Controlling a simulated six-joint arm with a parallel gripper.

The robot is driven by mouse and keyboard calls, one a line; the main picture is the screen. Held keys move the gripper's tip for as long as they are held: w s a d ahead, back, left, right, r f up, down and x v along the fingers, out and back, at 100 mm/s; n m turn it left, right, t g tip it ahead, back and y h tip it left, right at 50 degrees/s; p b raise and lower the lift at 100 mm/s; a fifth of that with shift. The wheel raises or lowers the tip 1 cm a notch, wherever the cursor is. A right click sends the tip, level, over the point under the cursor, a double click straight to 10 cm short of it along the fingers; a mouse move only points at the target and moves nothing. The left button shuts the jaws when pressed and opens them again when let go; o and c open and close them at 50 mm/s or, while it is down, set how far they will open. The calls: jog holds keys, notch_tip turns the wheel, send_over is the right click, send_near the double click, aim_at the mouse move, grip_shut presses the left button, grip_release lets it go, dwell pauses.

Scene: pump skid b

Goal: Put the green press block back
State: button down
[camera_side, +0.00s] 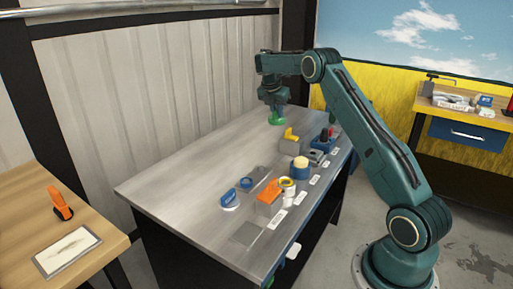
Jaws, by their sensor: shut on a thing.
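My gripper (273,108) points down over the far end of the grey metal bench (165,189). It is shut on the green press block (276,118), which shows just below the jaws near the bench's back edge. I cannot tell whether the block touches the bench top or hangs slightly above it. The fingers are small and dark in this view, and the upper part of the block is hidden by them.
Several items stand along the bench's front side: a yellow-topped grey block (290,141), a blue cylinder with a cream top (300,168), an orange block (268,193) and a blue-handled tool (229,198). The left part of the bench is clear. A corrugated wall (150,90) stands behind.

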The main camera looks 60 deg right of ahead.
notch_tip(320, 180, down, 17)
jog(key=shift+f, duration=0.2)
dwell(0.7)
jog(key=shift+f, duration=0.15)
jog(key=c, duration=1.4)
grip_release()
jog(key=v, duration=1.2)
jog(key=shift+r, duration=0.25)
